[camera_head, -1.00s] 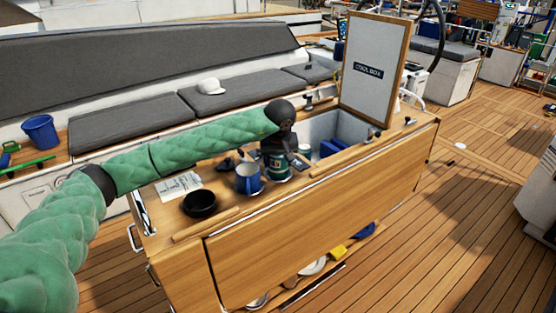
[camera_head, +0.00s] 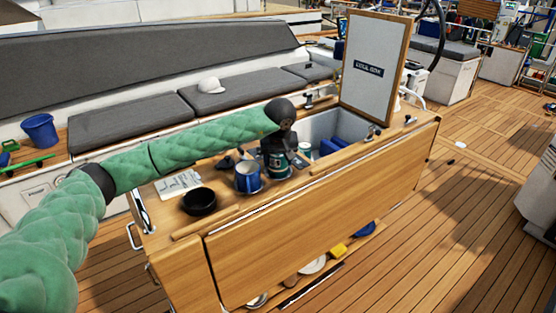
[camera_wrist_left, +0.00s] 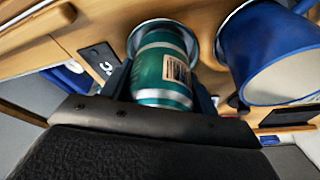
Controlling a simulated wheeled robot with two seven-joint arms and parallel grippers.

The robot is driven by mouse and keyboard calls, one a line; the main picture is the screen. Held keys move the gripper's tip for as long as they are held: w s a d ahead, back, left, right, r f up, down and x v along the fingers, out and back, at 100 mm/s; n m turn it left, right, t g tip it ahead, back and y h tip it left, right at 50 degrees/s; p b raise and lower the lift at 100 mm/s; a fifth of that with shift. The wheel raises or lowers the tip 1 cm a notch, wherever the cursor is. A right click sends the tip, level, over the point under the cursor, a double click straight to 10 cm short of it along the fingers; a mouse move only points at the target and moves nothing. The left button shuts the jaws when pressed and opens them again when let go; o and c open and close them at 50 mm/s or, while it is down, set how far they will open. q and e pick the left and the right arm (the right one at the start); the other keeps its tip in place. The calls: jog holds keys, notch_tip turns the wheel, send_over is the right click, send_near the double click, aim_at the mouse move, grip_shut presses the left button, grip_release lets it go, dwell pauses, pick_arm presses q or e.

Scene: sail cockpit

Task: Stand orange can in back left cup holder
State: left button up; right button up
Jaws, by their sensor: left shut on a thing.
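My left gripper (camera_head: 277,148) is shut on a dark green can (camera_head: 278,168) with pale bands, over the wooden cockpit table. The left wrist view shows the green can (camera_wrist_left: 160,68) with a tan label between my fingers. Its far end lies within the outline of a round metal-rimmed cup holder (camera_wrist_left: 136,38); how deep it sits is unclear. No orange can shows clearly. My gripper hides part of the tabletop behind it. My right gripper is not in view.
A blue mug (camera_head: 248,178) stands close beside the can, with a black bowl (camera_head: 199,202) further left and a booklet (camera_head: 179,185) behind. A small pale-topped object (camera_head: 305,149) is right of the can. The open cool box lid (camera_head: 373,70) stands upright at the right.

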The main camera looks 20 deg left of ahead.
pick_arm(q)
jog(key=o, duration=1.2)
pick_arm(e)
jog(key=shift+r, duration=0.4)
pick_arm(q)
jog(key=shift+r, duration=0.45)
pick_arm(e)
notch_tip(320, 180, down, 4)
pick_arm(q)
jog(key=shift+s+r, duration=0.1)
jog(key=shift+r, duration=0.15)
jog(key=b+v, duration=0.3)
jog(key=v, duration=0.8)
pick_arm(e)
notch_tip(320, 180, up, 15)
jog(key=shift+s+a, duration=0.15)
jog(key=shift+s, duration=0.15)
